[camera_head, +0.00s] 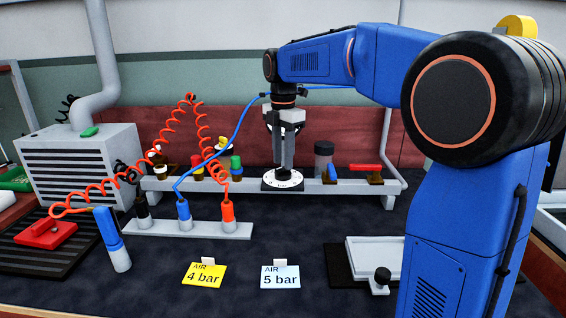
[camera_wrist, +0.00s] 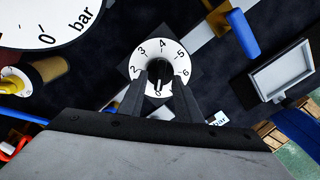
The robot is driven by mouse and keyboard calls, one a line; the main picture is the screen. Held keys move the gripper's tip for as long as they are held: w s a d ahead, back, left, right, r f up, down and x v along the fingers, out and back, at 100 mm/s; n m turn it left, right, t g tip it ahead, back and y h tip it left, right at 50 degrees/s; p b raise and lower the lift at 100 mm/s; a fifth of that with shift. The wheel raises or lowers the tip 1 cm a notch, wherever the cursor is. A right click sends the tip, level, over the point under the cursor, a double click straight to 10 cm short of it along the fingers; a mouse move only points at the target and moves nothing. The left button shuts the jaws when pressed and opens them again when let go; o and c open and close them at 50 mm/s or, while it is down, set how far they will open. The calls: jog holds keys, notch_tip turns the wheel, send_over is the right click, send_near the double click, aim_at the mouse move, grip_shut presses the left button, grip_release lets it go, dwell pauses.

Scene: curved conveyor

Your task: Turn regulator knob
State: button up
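The regulator knob (camera_wrist: 160,74) is black and sits in the middle of a white dial (camera_wrist: 142,58) numbered from 0 to 6. Its pale pointer line seems to face the 0. In the head view the dial (camera_head: 283,184) lies flat on the rail, and the knob is hidden there by the fingers. My gripper (camera_head: 283,166) points straight down above the dial. In the wrist view my gripper (camera_wrist: 161,80) has one finger on each side of the knob, with the fingers apart. I cannot make out firm contact with the knob.
A yellow card (camera_head: 204,275) reads AIR 4 bar and a white card (camera_head: 280,277) reads AIR 5 bar. A red-handled valve (camera_head: 365,168) and a dark-topped jar (camera_head: 324,159) stand right of the dial. Coiled red hose (camera_head: 189,98) and a blue hose (camera_head: 238,130) hang left. A large gauge (camera_wrist: 45,18) shows at upper left.

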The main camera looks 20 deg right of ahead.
jog(key=shift+f, duration=0.9)
grip_shut()
jog(key=shift+m, duration=0.3)
